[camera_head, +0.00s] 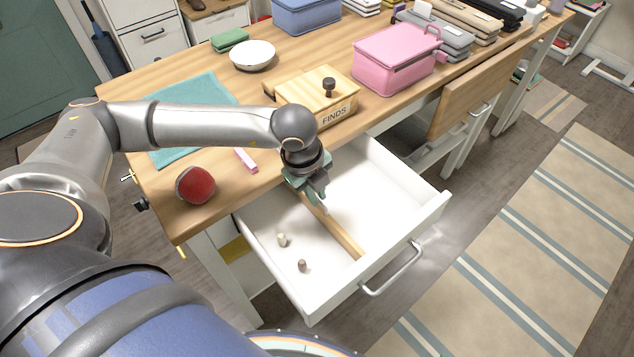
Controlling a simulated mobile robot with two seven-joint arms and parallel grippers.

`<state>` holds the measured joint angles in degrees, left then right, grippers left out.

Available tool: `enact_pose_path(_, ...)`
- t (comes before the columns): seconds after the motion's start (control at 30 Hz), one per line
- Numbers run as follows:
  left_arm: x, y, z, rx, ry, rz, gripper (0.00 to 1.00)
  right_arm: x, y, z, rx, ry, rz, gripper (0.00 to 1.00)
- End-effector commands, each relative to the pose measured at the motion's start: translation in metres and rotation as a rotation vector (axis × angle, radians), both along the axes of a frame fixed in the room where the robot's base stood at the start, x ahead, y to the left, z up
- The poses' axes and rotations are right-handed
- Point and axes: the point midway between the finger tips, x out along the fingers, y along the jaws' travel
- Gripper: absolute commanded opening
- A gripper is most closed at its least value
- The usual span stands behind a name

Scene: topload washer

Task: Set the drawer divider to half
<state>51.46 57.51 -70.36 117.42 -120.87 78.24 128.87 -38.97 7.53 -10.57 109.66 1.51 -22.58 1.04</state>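The white drawer (405,213) is pulled out from the wooden desk, with a metal bar handle on its front. A wooden divider (345,238) runs inside it from the back toward the front panel. Two small knob-like pieces, one pale (282,240) and one brown (302,265), lie left of the divider. My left gripper (318,200) reaches down into the drawer from above, at the divider's far part. Its fingers overlap the divider in view; I cannot tell whether they grip it. My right gripper is not in view.
On the desk (205,215) are a red ball (195,185), a teal mat (172,157), a wooden box labelled FINDS (310,90), a white bowl (252,54) and a pink case (395,62). The drawer's right half looks empty.

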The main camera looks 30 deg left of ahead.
Motion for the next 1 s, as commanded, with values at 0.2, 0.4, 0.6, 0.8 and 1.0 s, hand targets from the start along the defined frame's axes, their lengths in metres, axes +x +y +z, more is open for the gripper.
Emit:
enact_pose_path(0.2,0.0,0.0,0.0,0.0,-0.001,0.0,0.39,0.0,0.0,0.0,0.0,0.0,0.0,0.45)
enact_pose_path(0.4,0.0,0.0,0.0,0.0,-0.001,0.0,0.4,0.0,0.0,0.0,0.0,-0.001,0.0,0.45)
enact_pose_path(0.6,-0.001,0.0,0.01,-0.001,-0.004,-0.001,0.4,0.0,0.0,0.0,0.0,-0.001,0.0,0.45)
enact_pose_path(0.8,-0.007,0.003,0.048,-0.002,-0.007,-0.001,0.4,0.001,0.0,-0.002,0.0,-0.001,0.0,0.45)
enact_pose_path(1.0,-0.015,0.006,0.091,0.0,-0.006,0.0,0.4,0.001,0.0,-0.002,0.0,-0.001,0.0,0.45)
